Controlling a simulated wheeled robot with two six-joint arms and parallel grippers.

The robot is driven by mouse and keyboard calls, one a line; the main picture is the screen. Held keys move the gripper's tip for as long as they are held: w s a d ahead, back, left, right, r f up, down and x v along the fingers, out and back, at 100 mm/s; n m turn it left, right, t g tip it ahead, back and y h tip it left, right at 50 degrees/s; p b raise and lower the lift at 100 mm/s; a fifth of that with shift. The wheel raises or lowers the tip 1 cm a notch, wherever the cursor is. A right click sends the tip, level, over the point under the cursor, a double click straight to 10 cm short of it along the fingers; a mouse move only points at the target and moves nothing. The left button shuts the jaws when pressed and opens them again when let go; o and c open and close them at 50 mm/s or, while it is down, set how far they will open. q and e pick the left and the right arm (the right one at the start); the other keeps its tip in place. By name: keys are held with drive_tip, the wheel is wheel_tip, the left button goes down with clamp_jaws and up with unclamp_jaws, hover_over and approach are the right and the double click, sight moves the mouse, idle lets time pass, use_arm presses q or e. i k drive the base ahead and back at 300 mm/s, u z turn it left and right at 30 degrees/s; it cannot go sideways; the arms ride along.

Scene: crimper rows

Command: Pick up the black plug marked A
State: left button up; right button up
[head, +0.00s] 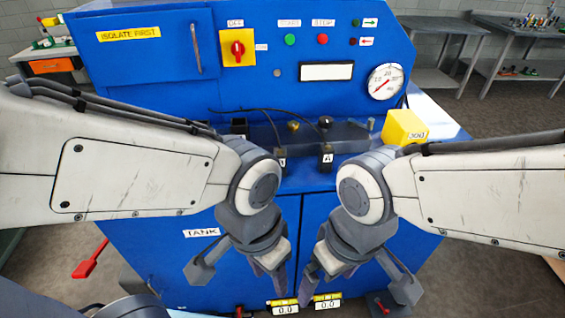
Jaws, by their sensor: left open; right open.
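The black plug marked A (326,158) stands on the ledge at the front of the blue machine, with a dark cable running from it. A second black plug (282,162) stands to its left, partly hidden by my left arm, and its mark cannot be read fully. My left gripper (274,283) is open and points down in front of the machine's lower doors, below and left of plug A. My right gripper (325,277) is open beside it, below plug A. Both grippers are apart from the plugs and appear empty.
The blue machine (140,75) has a red rotary switch (238,48), a gauge (385,82) and buttons on its panel. A yellow block (405,127) sits right of the plugs.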

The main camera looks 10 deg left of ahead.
sight(326, 157)
drive_tip(key=k, duration=0.5)
drive_tip(key=u, duration=0.7)
drive_tip(key=i, duration=0.75)
drive_tip(key=z, duration=1.1)
drive_tip(key=i, duration=0.45)
drive_tip(key=u, duration=0.05)
